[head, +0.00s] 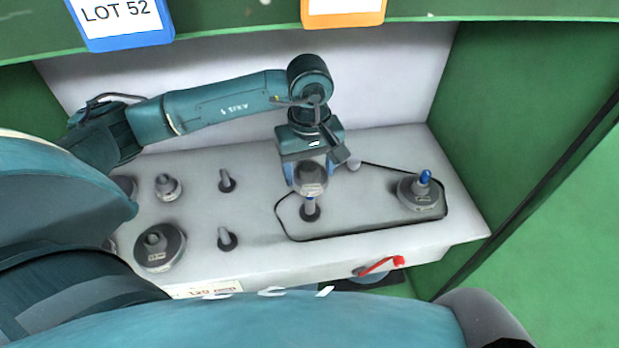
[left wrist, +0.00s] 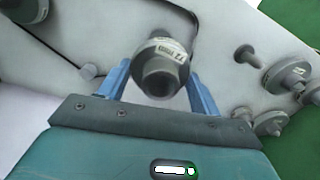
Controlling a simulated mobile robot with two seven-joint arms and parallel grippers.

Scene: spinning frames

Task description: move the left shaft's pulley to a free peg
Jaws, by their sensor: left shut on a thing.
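My left gripper (head: 311,174) is shut on a grey pulley (head: 312,185), held just above the left shaft (head: 310,211). In the left wrist view, the pulley (left wrist: 160,66) sits between the blue fingers of the gripper (left wrist: 160,82). The left shaft stands upright from the bench with its tip near the pulley's underside; its base is bare. Two free pegs stand left of the shaft: a rear peg (head: 227,181) and a front peg (head: 227,239). My right gripper is not in view.
Another pulley (head: 419,196) sits on the blue-tipped right shaft. A black belt (head: 345,236) loops around both shafts. A small pulley (head: 167,188) and a large pulley (head: 160,248) occupy pegs at the left. A red lever (head: 382,265) is on the bench front. Green walls enclose the bench.

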